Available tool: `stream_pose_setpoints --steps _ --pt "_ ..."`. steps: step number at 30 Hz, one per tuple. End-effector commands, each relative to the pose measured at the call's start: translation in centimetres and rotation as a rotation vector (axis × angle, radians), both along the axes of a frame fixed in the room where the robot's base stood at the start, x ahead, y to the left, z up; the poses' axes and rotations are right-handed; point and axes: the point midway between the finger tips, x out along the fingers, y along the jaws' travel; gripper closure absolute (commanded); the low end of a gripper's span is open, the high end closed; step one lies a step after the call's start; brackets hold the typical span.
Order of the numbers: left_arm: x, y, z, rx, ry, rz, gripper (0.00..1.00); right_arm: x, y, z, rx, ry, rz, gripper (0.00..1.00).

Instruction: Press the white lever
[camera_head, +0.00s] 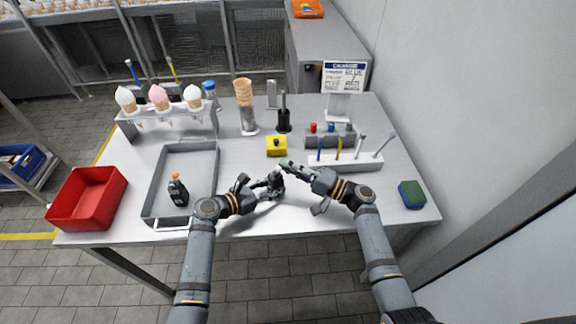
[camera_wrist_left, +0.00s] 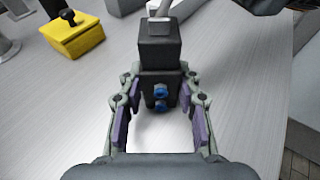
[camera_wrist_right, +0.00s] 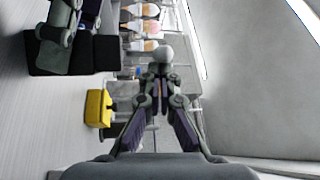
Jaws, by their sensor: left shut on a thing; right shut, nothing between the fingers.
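A black box-like device (camera_head: 275,182) is held above the steel table near its front middle. In the left wrist view the black device (camera_wrist_left: 159,50) has two blue studs, and a grey stem rises from its far end. My left gripper (camera_head: 263,187) is shut on this device, one finger on each side. A white round knob (camera_wrist_right: 163,53), apparently the lever's end, shows just beyond the tips of my right gripper (camera_wrist_right: 162,80). My right gripper is shut and empty, close to the device. I cannot tell whether its tips touch the knob.
A yellow block (camera_head: 277,151) with a black knob stands just behind the grippers. A grey tray (camera_head: 153,185) with a dark bottle and a red bin (camera_head: 88,194) are left. A tool rack (camera_head: 345,164) and a green-blue sponge (camera_head: 411,194) are right.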

Motion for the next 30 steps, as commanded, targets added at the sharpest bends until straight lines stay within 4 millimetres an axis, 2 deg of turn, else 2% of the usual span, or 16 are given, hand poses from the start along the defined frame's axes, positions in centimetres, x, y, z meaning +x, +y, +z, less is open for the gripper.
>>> stream_pose_setpoints --steps 8,14,16,24,30 --pt "0.0 0.0 0.0 0.001 0.001 0.000 0.84 0.5 -0.1 0.3 -0.001 -0.002 0.000 1.00" --pt "0.0 0.0 0.0 0.001 0.001 0.000 0.84 3.8 -1.0 2.0 -0.001 -0.005 -0.001 1.00" --pt "0.0 0.0 0.0 0.001 0.001 0.000 0.84 2.9 -2.6 0.4 -0.005 0.007 -0.001 1.00" --pt "0.0 0.0 -0.1 0.001 0.001 0.000 0.84 0.9 -7.1 -2.6 -0.003 0.003 -0.002 1.00" --pt "0.0 0.0 0.0 0.001 0.001 0.000 0.84 0.3 -8.6 -3.6 -0.002 0.001 0.000 1.00"
